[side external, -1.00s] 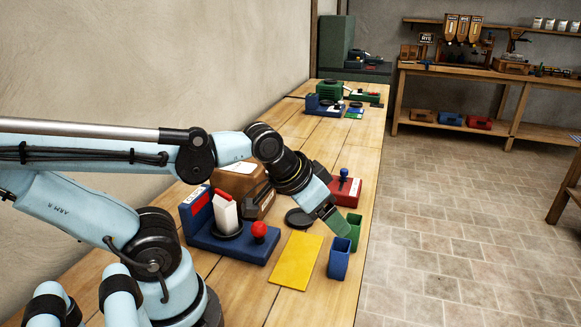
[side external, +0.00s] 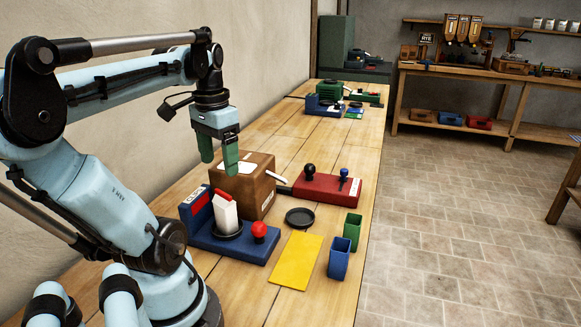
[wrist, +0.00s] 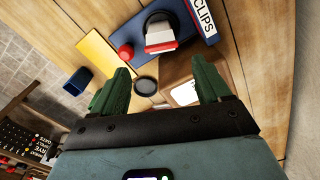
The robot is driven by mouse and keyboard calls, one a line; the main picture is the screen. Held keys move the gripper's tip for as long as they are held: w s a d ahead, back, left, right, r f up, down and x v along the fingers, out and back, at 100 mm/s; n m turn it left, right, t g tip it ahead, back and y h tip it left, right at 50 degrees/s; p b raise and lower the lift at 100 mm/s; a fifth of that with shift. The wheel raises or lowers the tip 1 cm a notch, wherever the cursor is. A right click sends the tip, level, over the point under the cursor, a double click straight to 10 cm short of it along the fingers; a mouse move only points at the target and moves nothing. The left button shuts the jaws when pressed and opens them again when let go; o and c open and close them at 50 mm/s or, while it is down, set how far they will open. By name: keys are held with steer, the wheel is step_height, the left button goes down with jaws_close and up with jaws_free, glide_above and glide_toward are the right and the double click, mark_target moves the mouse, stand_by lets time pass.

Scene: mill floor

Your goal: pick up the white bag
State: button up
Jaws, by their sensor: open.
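The white bag (side external: 227,215) with a red top stands upright on the dark round pan of a blue device (side external: 242,248) with a red knob. It also shows in the wrist view (wrist: 159,35), beyond my fingertips. My gripper (side external: 218,158) has green fingers, is open and empty, and points down. In the side view it appears above the bag, near the brown box (side external: 262,192). In the wrist view the gripper (wrist: 160,80) has its fingers wide apart, with the bag ahead between their lines.
A red device (side external: 325,189) with dark and blue knobs stands behind. A black dish (side external: 300,217), yellow sheet (side external: 297,260), blue bin (side external: 339,259) and green bin (side external: 352,231) lie to the right. The wall is close on the left.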

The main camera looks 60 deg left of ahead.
mark_target(224, 201)
steer(key=shift+a+f, duration=0.15)
steer(key=shift+f, duration=5.8)
steer(key=c, duration=1.2)
steer(key=shift+r, duration=0.1)
